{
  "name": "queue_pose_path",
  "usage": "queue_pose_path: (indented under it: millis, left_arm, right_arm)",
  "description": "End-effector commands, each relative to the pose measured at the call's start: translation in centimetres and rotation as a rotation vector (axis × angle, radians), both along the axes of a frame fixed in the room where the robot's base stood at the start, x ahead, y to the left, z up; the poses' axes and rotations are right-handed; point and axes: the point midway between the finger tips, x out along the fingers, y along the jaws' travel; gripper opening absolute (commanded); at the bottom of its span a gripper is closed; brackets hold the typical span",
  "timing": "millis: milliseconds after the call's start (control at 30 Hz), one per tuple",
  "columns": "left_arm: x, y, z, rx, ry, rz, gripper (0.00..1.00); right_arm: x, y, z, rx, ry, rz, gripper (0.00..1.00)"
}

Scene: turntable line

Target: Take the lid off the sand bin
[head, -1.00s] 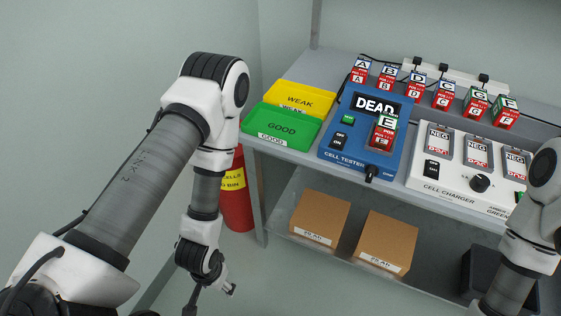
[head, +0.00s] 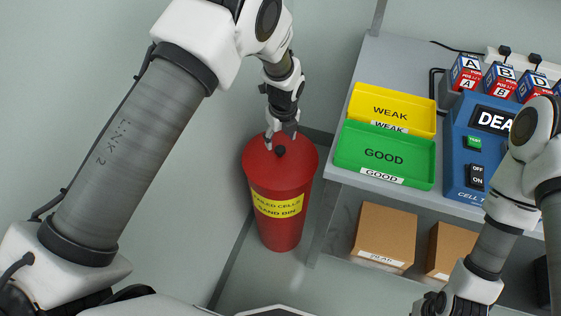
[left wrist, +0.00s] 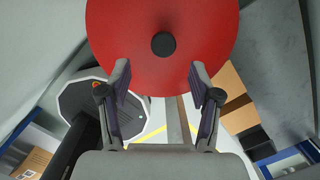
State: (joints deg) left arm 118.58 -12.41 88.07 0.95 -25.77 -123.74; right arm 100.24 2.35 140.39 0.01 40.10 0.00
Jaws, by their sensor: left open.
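The red sand bin (head: 277,215) stands on the floor to the left of the bench, with a yellow label on its front. Its red lid (head: 258,160) is on top and has a dark round knob (head: 281,151) in the middle. In the left wrist view the lid (left wrist: 200,50) fills the upper middle, and the knob (left wrist: 163,44) lies beyond the fingertips. My left gripper (head: 281,142) is open and empty above the lid, close to the knob; its fingers (left wrist: 160,72) are spread apart. My right arm comes in at the right; its gripper's fingers are not visible.
The bench (head: 400,192) stands right of the bin, bearing a yellow WEAK tray (head: 410,98), a green GOOD tray (head: 345,148) and the blue cell tester (head: 458,150). Cardboard boxes (head: 385,232) sit on the shelf below. Walls are close behind and left of the bin.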

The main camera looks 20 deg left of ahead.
Motion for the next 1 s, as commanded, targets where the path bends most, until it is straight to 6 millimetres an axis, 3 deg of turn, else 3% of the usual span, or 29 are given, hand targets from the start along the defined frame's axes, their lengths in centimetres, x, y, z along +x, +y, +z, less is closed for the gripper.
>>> queue_pose_path:
  millis: [267,500,733,767,933,1000]
  left_arm:
    - [0.7,0.0,-2.8,0.008,0.007,-0.054,0.63]
    - [1.2,0.3,-6.9,0.007,0.006,-0.051,0.63]
    - [1.2,0.4,-7.2,0.007,0.006,-0.050,0.63]
    - [1.2,0.4,-7.2,0.007,0.006,-0.050,0.60]
    - [1.2,0.4,-7.2,0.007,0.006,-0.050,0.00]
    - [1.2,0.4,-7.3,0.007,0.006,-0.050,0.00]
  right_arm:
    - [0.0,0.0,-0.5,0.000,-0.001,0.001,0.00]
    - [0.0,0.0,-0.9,0.000,-0.001,0.001,0.00]
    - [0.0,0.0,-0.9,0.000,-0.001,0.001,0.00]
    - [0.0,0.0,-0.9,0.000,-0.001,0.001,0.00]
    - [0.0,0.0,-0.9,0.000,-0.001,0.001,0.00]
    - [0.0,0.0,-0.9,0.000,-0.001,0.001,0.00]
